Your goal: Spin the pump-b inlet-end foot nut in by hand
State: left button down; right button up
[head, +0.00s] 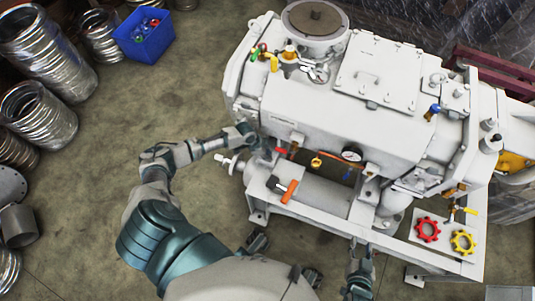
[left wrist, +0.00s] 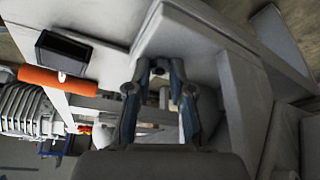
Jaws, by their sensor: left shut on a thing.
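The pump (head: 330,110) is a large pale grey machine on a pale frame. My left arm reaches in from the left, and my left gripper (head: 254,143) is at the pump's left end, with its tips hard to make out there. In the left wrist view, the two fingers of my left gripper (left wrist: 159,72) converge on a small dark piece against the pale casting. It looks like the foot nut (left wrist: 160,70), mostly hidden between the tips. My right gripper (head: 360,284) is low in the head view, in front of the frame, its fingers too small to read.
An orange-handled tool (head: 289,190) lies on the frame; its handle also shows in the left wrist view (left wrist: 52,79). A red handwheel (head: 428,230) and a yellow one (head: 463,242) are at right. A blue bin (head: 145,35) stands on open floor, with metal hoses (head: 40,112) at left.

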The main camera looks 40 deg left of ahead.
pick_arm(q)
jog(key=c, duration=1)
grip_release()
jog(key=shift+a, duration=0.15)
jog(key=v, duration=1.1)
jog(key=shift+s+a+r, duration=0.1)
jog(key=shift+r, duration=0.3)
